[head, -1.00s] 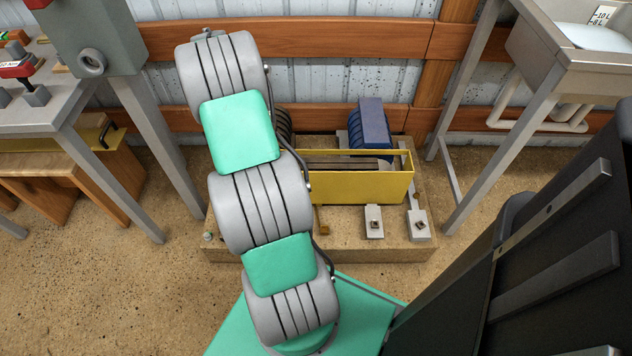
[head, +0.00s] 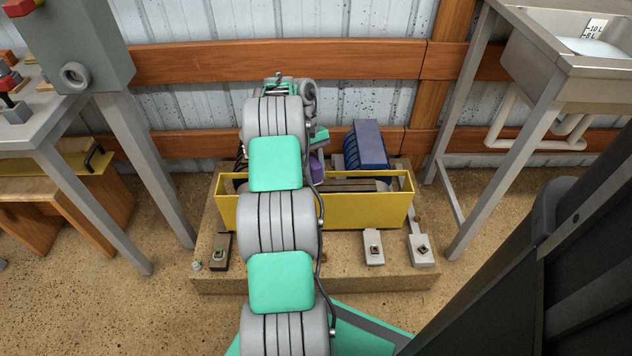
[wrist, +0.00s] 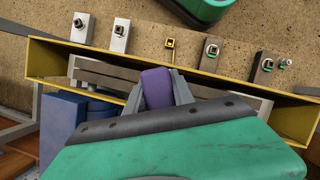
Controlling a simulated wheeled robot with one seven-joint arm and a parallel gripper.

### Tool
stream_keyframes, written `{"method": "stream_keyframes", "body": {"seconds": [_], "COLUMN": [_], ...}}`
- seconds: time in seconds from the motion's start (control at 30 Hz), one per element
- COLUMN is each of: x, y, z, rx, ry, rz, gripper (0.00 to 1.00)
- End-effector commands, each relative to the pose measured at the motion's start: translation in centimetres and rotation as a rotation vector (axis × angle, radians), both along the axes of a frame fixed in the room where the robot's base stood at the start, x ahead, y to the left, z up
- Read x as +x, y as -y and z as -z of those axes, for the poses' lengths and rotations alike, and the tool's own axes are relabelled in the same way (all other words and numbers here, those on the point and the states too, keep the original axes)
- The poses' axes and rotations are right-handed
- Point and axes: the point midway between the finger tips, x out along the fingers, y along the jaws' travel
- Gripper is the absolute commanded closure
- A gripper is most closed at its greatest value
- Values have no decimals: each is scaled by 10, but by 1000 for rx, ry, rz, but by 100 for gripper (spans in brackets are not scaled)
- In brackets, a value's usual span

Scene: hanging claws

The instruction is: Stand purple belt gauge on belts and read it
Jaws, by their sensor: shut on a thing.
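The purple belt gauge (wrist: 157,88) is between the two grey fingers of my gripper (wrist: 158,84), which is shut on it. In the head view only a small part of the gauge (head: 316,165) shows beside my arm. The belts appear to be the dark bands (head: 352,187) running lengthwise inside a yellow open-topped guard (head: 365,211); they also show in the wrist view (wrist: 98,73). The gauge is over or near the middle of the guard. I cannot tell whether it touches the belts. Its scale face is not readable, and my arm hides much of the gripper in the head view.
A dark blue finned motor (head: 368,146) stands behind the guard on a stone-like base (head: 310,278). Several small bolted brackets (head: 373,250) sit in front. A wooden rail (head: 280,60) runs behind. A steel table (head: 60,128) stands left and a sink (head: 560,62) right.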

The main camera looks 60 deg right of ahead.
Motion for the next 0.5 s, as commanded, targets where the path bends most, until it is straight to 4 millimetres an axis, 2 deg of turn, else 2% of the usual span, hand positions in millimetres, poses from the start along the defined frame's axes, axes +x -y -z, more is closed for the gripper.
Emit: {"method": "stream_keyframes", "body": {"seconds": [0.1, 0.17, 0.5], "x": [-3, -3, -3], "y": [4, 3, 3], "z": [28, 38, 36], "rx": [0, 0, 0], "ry": [0, 0, 0], "rz": [1, 1, 1], "gripper": [100, 100, 100]}}
